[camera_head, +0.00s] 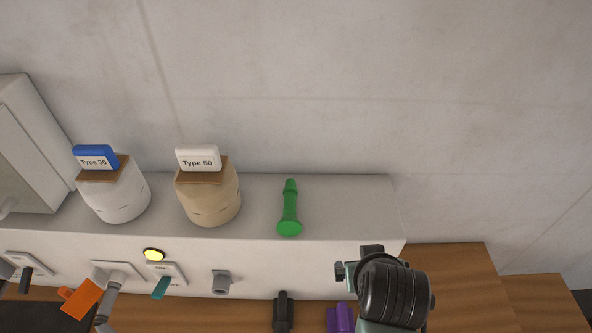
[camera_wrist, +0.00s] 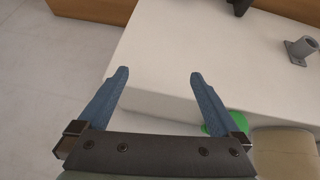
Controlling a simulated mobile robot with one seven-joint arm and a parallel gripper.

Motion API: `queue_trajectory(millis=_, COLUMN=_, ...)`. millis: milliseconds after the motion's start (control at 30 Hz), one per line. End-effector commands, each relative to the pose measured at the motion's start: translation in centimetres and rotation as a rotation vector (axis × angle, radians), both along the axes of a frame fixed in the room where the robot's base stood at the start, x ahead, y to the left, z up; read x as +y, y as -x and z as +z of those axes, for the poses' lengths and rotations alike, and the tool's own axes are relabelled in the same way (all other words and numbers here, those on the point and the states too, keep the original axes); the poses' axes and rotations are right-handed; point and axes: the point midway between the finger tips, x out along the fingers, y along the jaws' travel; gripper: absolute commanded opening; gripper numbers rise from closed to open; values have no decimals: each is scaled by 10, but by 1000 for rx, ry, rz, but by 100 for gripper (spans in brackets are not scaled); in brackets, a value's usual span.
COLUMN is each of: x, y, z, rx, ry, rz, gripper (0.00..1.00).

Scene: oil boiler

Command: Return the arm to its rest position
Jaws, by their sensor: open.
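My gripper (camera_wrist: 158,78) is open and empty in the wrist view, its two blue fingers apart over the white ledge (camera_wrist: 165,55). In the head view my dark wrist (camera_head: 395,292) is at the lower right, by the ledge's right end, and hides much of the gripper. A green bottle-shaped object (camera_head: 290,208) stands on the ledge to the left of my arm. In the wrist view part of this green object (camera_wrist: 212,123) shows behind the right finger.
A beige "Type 50" container (camera_head: 208,198) and a white "Type 30" one (camera_head: 114,200) stand farther left. A grey stub (camera_head: 221,282), levers and a yellow light (camera_head: 154,254) line the ledge's front. A purple object (camera_head: 341,317) is below. The wall above is bare.

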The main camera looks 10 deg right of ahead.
Motion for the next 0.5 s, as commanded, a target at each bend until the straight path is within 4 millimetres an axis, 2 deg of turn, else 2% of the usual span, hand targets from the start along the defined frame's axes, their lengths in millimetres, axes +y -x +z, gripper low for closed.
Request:
queue_trajectory(millis=33, x=5, y=-24, z=17, rx=-107, ry=35, rz=15, gripper=100)
queue_trajectory(millis=100, x=15, y=-55, z=55, rx=-270, ry=81, rz=37, gripper=100)
queue_trajectory(millis=167, x=27, y=-78, z=93, rx=-422, ry=115, rz=57, gripper=100)
queue_trajectory(millis=233, x=45, y=-97, z=141, rx=-603, ry=146, rz=82, gripper=100)
queue_trajectory(millis=300, x=66, y=-106, z=190, rx=-786, ry=165, rz=108, gripper=100)
queue_trajectory(millis=367, x=85, y=-107, z=232, rx=-943, ry=174, rz=132, gripper=100)
queue_trajectory(millis=400, x=99, y=-103, z=260, rx=-1048, ry=176, rz=149, gripper=100)
queue_trajectory(millis=500, x=131, y=-82, z=323, rx=-1300, ry=169, rz=190, gripper=100)
